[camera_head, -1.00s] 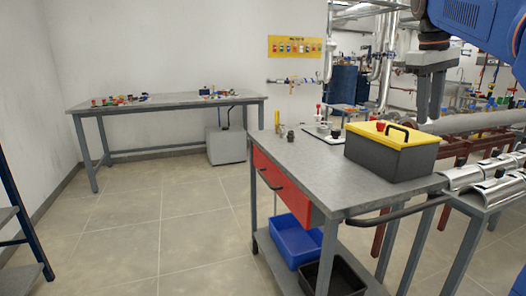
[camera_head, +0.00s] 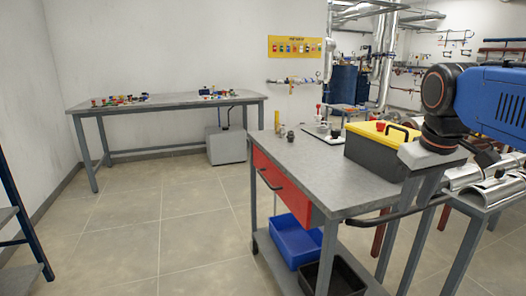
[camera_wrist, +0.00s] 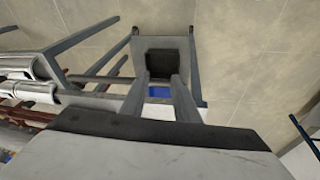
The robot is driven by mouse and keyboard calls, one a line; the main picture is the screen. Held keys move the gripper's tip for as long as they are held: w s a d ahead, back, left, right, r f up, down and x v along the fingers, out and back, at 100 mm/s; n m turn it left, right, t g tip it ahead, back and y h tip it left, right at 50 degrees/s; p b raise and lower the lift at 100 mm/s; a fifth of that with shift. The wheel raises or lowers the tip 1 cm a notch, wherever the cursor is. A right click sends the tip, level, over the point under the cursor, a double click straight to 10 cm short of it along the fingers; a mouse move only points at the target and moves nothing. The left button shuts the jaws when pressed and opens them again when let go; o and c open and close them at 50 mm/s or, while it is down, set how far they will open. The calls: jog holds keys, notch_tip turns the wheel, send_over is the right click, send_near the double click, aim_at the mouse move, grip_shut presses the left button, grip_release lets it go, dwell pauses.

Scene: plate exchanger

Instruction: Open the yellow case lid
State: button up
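The case is dark grey (camera_head: 368,157) with a yellow lid (camera_head: 374,133) and stands on the right part of the grey cart top (camera_head: 310,178). The lid lies flat and closed, with a black handle (camera_head: 401,129) and a red knob on it. My gripper (camera_head: 413,207) is in front of and to the right of the case, pointing down past the cart's near right edge, and hides part of the case's right side. In the wrist view my gripper (camera_wrist: 160,80) shows two fingers apart with nothing between them. The case does not show in the wrist view.
A cart push bar (camera_head: 368,222) runs close by my gripper. A blue bin (camera_head: 296,239) and a black bin (camera_head: 338,279) sit on the lower shelf. Metal-clad pipes (camera_head: 500,186) lie at the right. The floor (camera_head: 165,235) left of the cart is clear.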

jog(key=shift+m+t+y, duration=0.5)
jog(key=shift+m+t, duration=0.4)
jog(key=s+a+f, duration=0.1)
jog(key=s+f, duration=0.2)
jog(key=f, duration=0.3)
jog(key=s+a+f, duration=0.1)
jog(key=s+f, duration=0.3)
jog(key=f, duration=0.2)
jog(key=s+a+f, duration=0.2)
jog(key=s+f, duration=0.2)
jog(key=f, duration=0.2)
jog(key=shift+s, duration=0.15)
jog(key=shift+c, duration=0.7)
jog(key=shift+s+a+f, duration=0.1)
jog(key=shift+s+f, duration=0.05)
jog(key=shift+f, duration=0.15)
grip_shut()
jog(key=shift+a, duration=0.1)
